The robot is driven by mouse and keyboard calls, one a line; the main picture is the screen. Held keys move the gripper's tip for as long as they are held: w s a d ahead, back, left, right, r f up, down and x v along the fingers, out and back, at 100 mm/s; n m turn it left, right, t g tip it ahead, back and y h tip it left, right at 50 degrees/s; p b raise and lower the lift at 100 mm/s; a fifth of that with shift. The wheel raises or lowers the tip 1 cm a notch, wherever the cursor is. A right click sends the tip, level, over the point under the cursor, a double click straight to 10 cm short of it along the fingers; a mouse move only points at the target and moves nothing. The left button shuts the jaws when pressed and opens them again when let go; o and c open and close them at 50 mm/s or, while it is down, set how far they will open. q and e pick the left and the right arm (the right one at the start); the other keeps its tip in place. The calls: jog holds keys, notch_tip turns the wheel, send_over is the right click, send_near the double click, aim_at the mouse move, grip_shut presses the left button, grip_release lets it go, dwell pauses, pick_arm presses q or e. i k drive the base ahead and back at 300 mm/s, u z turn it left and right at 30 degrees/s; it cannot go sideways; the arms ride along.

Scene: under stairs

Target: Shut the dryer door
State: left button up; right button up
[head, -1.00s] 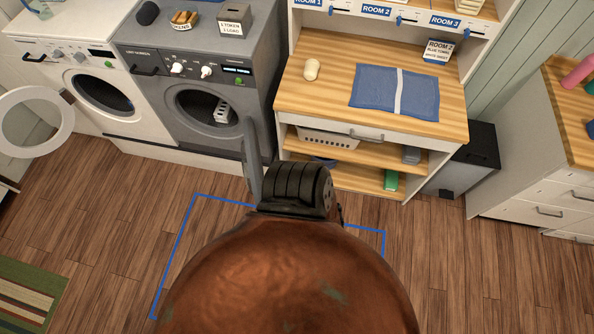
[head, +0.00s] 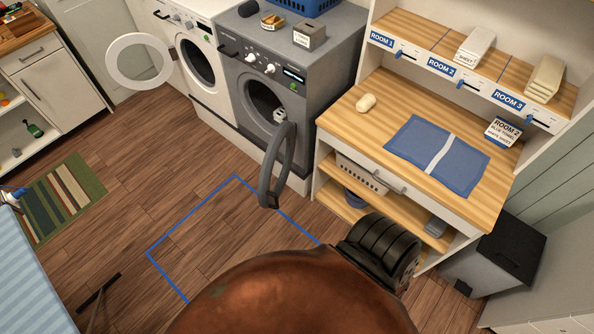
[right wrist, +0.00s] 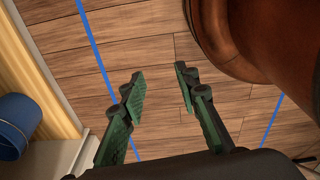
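A grey front-loading machine (head: 318,72) stands at the back wall; its door (head: 278,165) is swung wide open and seen nearly edge-on. Its round opening shows a white item (head: 280,116) at the rim. A white machine (head: 193,50) stands left of it, with its round door (head: 112,62) also open. No label tells me which is the dryer. My right gripper (right wrist: 160,76) is open and empty above the wood floor in the right wrist view, with no door near its fingers. My left gripper is not in view.
A wooden-topped shelf unit (head: 380,112) with a folded blue towel (head: 410,140) stands right of the grey machine. A dark bin (head: 492,258) is at the right. Blue tape (head: 192,212) outlines clear floor before the machines. A blue bucket (right wrist: 16,122) is at the left in the right wrist view.

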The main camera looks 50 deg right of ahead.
aim_at(287, 129)
jog(key=z, duration=1.5)
jog(key=i, duration=1)
